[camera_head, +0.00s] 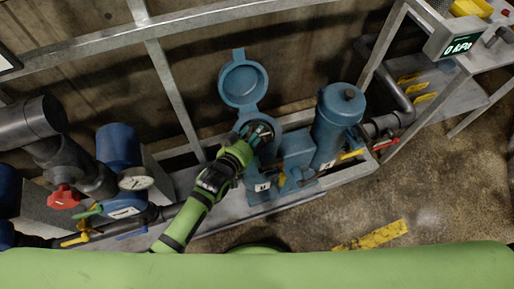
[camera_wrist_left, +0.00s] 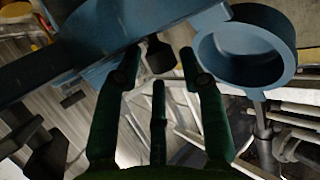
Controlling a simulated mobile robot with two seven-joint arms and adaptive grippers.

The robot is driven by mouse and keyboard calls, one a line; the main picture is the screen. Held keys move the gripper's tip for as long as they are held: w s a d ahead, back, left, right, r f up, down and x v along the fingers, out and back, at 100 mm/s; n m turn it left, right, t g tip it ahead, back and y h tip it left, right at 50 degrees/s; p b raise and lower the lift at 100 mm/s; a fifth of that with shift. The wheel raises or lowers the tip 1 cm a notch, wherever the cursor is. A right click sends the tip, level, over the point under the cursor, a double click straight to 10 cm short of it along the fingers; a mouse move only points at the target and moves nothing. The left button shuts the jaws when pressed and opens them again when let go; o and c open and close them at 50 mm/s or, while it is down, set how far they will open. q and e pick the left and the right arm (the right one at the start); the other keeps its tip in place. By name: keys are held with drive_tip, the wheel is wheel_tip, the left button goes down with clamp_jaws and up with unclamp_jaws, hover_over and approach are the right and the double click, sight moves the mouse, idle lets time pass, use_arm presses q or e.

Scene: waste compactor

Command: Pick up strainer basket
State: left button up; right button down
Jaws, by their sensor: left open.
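My left gripper (camera_head: 260,132) reaches over the mouth of the left blue strainer housing (camera_head: 265,188), whose round lid (camera_head: 243,84) is swung open behind it. The gripper is open, and its green fingers (camera_wrist_left: 158,75) are spread in the left wrist view. A small dark piece (camera_wrist_left: 159,54) shows between or beyond the fingertips; I cannot tell what it is. The open lid also shows at the right of the wrist view (camera_wrist_left: 283,55). I cannot make out the strainer basket; the gripper covers much of the housing mouth. My right gripper is not in view.
A second blue housing (camera_head: 335,125) with its lid shut stands right of the open one. Grey frame bars (camera_head: 168,75) run behind. Pipes with a gauge (camera_head: 136,179) and a red knob (camera_head: 63,197) are at left. A pressure display (camera_head: 458,46) is upper right.

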use_arm(q)
drive_tip(key=shift+x, duration=0.85)
drive_tip(key=shift+s, duration=0.1)
clamp_jaws()
drive_tip(key=shift+r, duration=0.15)
